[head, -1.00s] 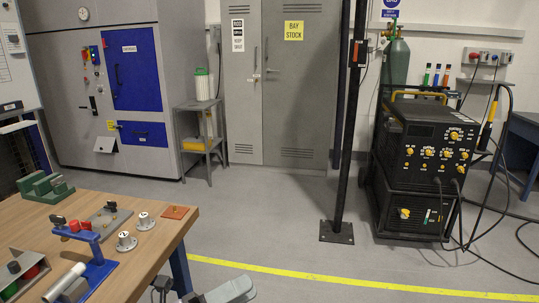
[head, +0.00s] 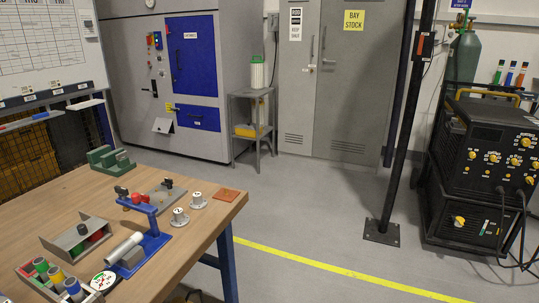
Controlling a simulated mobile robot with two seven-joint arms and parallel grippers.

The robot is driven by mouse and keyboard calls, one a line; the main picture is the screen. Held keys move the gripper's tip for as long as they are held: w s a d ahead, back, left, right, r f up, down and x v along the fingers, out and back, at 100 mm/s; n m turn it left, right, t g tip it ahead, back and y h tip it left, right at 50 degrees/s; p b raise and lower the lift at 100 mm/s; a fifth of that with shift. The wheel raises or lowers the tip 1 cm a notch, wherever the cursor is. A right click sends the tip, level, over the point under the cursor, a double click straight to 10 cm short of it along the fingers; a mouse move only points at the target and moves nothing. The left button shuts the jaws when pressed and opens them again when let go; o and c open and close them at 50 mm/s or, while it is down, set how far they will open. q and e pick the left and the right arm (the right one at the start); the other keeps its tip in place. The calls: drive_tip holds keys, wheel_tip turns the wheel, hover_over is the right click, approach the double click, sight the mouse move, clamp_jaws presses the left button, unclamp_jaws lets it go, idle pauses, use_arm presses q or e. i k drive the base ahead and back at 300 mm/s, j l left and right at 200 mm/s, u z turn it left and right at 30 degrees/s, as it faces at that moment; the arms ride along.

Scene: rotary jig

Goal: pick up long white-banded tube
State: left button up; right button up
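A pale, whitish tube (head: 124,248) lies tilted on the blue jig (head: 151,243) at the front of the wooden table. I cannot make out a separate white band on it. A tray (head: 35,283) at the near left edge holds several short tubes, among them a green-ended one (head: 41,266), a yellow-ended one (head: 56,275) and a blue-ended one (head: 73,288). Neither of my grippers can be made out in the head view.
The wooden table (head: 206,232) also bears a grey open box (head: 62,241) with coloured pieces, a green block fixture (head: 108,159), two white knobs, a round dial (head: 104,281) and an orange-brown pad (head: 227,195). A whiteboard (head: 45,45) stands behind.

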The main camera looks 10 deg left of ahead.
sight(112, 258)
drive_tip(key=k+l+u, duration=0.1)
drive_tip(key=u, duration=0.3)
drive_tip(key=k+l+u, duration=0.15)
drive_tip(key=u, duration=0.3)
drive_tip(key=i+j+u, duration=0.1)
drive_tip(key=i+u, duration=0.2)
drive_tip(key=u, duration=0.2)
drive_tip(key=k, duration=0.5)
drive_tip(key=i+l+u, duration=0.1)
drive_tip(key=u, duration=0.3)
drive_tip(key=l+u, duration=0.25)
drive_tip(key=u, duration=0.2)
drive_tip(key=i+l+u, duration=0.15)
drive_tip(key=l, duration=0.25)
drive_tip(key=l+u, duration=0.2)
drive_tip(key=l, duration=1)
drive_tip(key=i+l+u, duration=0.15)
drive_tip(key=l, duration=0.6)
